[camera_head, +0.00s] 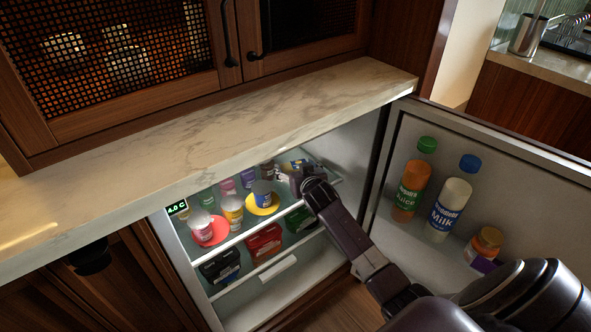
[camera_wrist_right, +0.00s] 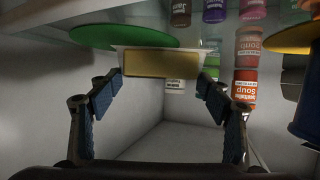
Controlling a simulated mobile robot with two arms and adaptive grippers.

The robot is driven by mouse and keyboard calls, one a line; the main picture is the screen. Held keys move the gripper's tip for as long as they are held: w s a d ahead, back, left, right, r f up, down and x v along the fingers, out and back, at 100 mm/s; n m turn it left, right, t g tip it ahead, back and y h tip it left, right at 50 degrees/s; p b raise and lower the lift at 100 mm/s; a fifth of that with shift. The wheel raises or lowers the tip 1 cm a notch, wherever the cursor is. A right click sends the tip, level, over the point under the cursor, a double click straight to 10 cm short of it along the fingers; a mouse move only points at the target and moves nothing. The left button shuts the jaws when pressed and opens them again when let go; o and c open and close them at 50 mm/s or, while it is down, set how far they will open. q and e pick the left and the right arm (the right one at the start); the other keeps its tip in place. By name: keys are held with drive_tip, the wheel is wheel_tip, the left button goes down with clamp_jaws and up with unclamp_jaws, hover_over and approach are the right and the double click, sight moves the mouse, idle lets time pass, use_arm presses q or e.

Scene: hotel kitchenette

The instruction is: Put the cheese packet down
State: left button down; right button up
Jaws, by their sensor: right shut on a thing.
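My right gripper (camera_head: 283,177) reaches into the open fridge at the right end of its upper shelf. In the right wrist view, its two fingers (camera_wrist_right: 160,85) are closed on the cheese packet (camera_wrist_right: 155,63), a pale tray with a yellow face. The packet overlaps a green disc (camera_wrist_right: 110,37) in that view. I cannot tell whether it touches the disc or the shelf. In the head view the packet is hard to make out beside the gripper. My left gripper is not in view.
The upper shelf (camera_head: 250,228) holds a red disc (camera_head: 220,233), a yellow disc (camera_head: 272,209) and several cans and jars. Dark and red packs stand below. The open door (camera_head: 400,150) at right holds juice (camera_head: 410,190), milk (camera_head: 450,205) and a jar (camera_head: 485,245). A marble counter (camera_head: 210,135) overhangs the fridge.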

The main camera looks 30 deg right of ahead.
drive_tip(key=o, duration=1.5)
drive_tip(key=shift+f, duration=0.1)
drive_tip(key=shift+s, duration=0.1)
drive_tip(key=shift+s+a+r, duration=0.1)
drive_tip(key=shift+s+r, duration=0.1)
drive_tip(key=shift+s, duration=0.05)
drive_tip(key=p+v, duration=0.3)
drive_tip(key=v, duration=0.8)
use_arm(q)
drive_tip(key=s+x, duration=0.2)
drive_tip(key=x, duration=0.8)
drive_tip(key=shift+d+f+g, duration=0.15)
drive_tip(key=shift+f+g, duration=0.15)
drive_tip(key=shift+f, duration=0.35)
use_arm(e)
drive_tip(key=s+a+f+n+g+y, duration=0.1)
drive_tip(key=s+a+f+n+g, duration=0.1)
drive_tip(key=s+a+f, duration=0.4)
drive_tip(key=s+a+f+n+g+y, duration=0.1)
drive_tip(key=s+a+f+g, duration=0.3)
drive_tip(key=s, duration=1)
drive_tip(key=s+a+f+n+g+y, duration=0.2)
drive_tip(key=s+a+f+g, duration=0.2)
drive_tip(key=s+a+f, duration=0.5)
drive_tip(key=shift+s+f+n, duration=0.15)
drive_tip(key=shift+s+f, duration=0.1)
drive_tip(key=shift+f, duration=0.4)
drive_tip(key=shift+s+f+n, duration=0.15)
drive_tip(key=shift+s+f, duration=0.15)
drive_tip(key=shift+f, duration=0.4)
